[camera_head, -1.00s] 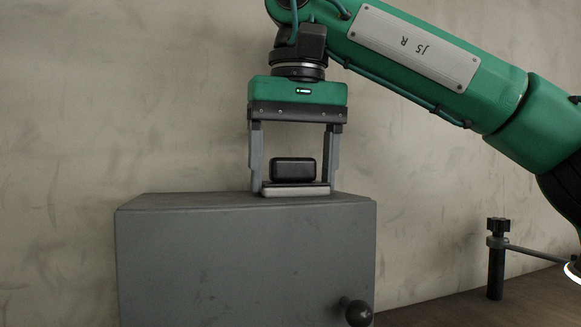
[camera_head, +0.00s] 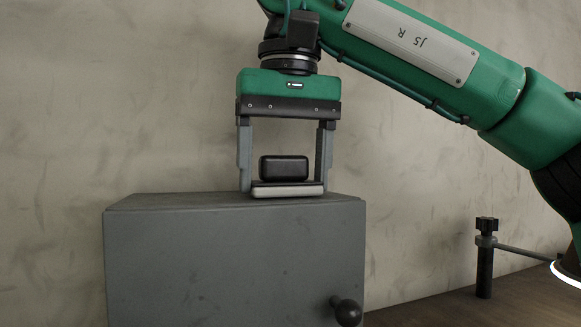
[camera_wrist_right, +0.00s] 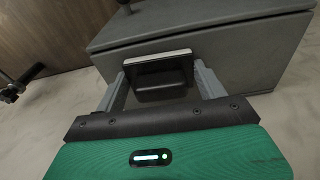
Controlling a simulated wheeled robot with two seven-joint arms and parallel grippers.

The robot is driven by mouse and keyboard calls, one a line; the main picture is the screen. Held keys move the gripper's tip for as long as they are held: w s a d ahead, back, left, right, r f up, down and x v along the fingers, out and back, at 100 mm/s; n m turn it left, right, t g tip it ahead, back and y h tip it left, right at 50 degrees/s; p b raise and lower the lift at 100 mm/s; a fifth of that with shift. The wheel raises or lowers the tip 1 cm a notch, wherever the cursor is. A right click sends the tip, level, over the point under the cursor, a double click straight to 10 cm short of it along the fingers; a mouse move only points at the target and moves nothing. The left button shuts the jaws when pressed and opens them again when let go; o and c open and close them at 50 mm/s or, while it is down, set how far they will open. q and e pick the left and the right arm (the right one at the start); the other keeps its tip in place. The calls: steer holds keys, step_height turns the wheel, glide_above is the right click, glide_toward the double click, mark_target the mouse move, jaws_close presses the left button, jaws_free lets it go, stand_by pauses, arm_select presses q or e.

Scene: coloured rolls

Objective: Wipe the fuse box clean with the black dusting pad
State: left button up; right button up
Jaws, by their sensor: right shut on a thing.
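The fuse box (camera_head: 235,260) is a grey metal box with faint dark marks on its front face and a round black knob (camera_head: 348,312) low at the right. It also shows in the right wrist view (camera_wrist_right: 240,50). The dusting pad (camera_head: 284,168) has a black block on a flat base with a pale lower edge; it also shows in the right wrist view (camera_wrist_right: 160,75). My right gripper (camera_head: 286,186) is shut on the pad, a finger on each side, at the box's top face. I cannot tell whether the pad touches the box. My left gripper is not in view.
A dark post (camera_head: 485,270) with a clamp and thin rod stands on the brown wooden surface (camera_head: 440,312) at the right. A plain beige wall (camera_head: 90,100) is behind the box. The space left of my right gripper above the box is clear.

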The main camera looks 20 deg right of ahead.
steer(key=shift+w+a, duration=0.1)
steer(key=shift+w, duration=2.8)
steer(key=shift+s+f, duration=0.15)
steer(key=shift+s, duration=1)
steer(key=shift+s+f, duration=0.1)
steer(key=shift+s, duration=1.05)
steer(key=shift+s+r, duration=0.1)
steer(key=shift+s, duration=1.55)
steer(key=shift+r, duration=0.1)
steer(key=shift+w+d+r, duration=0.15)
steer(key=shift+d+r, duration=0.05)
steer(key=shift+r, duration=0.5)
step_height(320, 180, up, 3)
steer(key=shift+a+r, duration=0.1)
steer(key=shift+r, duration=0.7)
